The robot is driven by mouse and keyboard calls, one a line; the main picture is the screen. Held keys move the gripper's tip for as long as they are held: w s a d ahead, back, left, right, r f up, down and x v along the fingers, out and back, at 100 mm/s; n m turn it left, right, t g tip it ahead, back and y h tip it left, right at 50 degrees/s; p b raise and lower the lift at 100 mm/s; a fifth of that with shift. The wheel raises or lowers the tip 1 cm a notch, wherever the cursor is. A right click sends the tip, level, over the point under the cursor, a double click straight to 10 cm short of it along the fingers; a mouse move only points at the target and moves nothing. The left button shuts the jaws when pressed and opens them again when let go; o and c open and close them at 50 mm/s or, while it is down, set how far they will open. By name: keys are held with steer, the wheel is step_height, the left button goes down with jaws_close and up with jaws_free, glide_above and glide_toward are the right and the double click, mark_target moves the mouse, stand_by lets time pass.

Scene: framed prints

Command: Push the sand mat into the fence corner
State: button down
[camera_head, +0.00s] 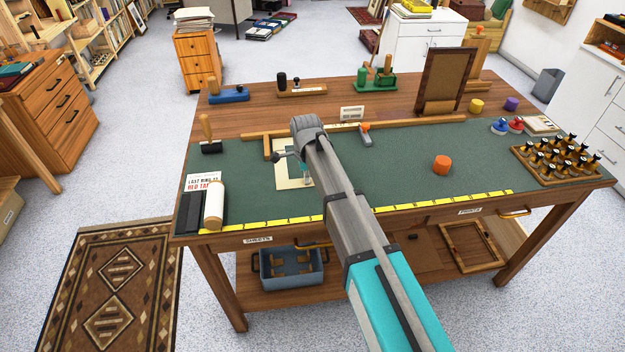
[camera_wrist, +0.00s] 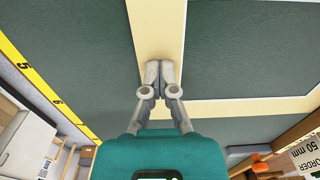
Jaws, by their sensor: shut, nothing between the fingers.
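The sand mat (camera_head: 289,184) is a flat cream frame with an open window, lying on the green work surface left of centre. In the wrist view its bands (camera_wrist: 240,109) meet at the fingers, and green shows inside the window. The wooden fence (camera_head: 420,121) runs along the back, with a short leg (camera_head: 267,148) making a corner at its left. Green surface shows between the mat and the fence (camera_wrist: 285,142) in the wrist view. My gripper (camera_wrist: 159,73) is shut and empty, fingertips at a mat band; contact cannot be told. My arm hides part of the mat in the head view.
A yellow ruler (camera_head: 440,202) lines the front edge. An orange puck (camera_head: 441,165) and a rack of stamps (camera_head: 556,160) are at right. Green surface is clear around the puck.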

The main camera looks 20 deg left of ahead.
steer(key=shift+a, duration=0.3)
steer(key=c, duration=1.4)
jaws_free()
steer(key=shift+w, duration=0.1)
steer(key=c, duration=0.7)
jaws_free()
steer(key=shift+d, duration=0.15)
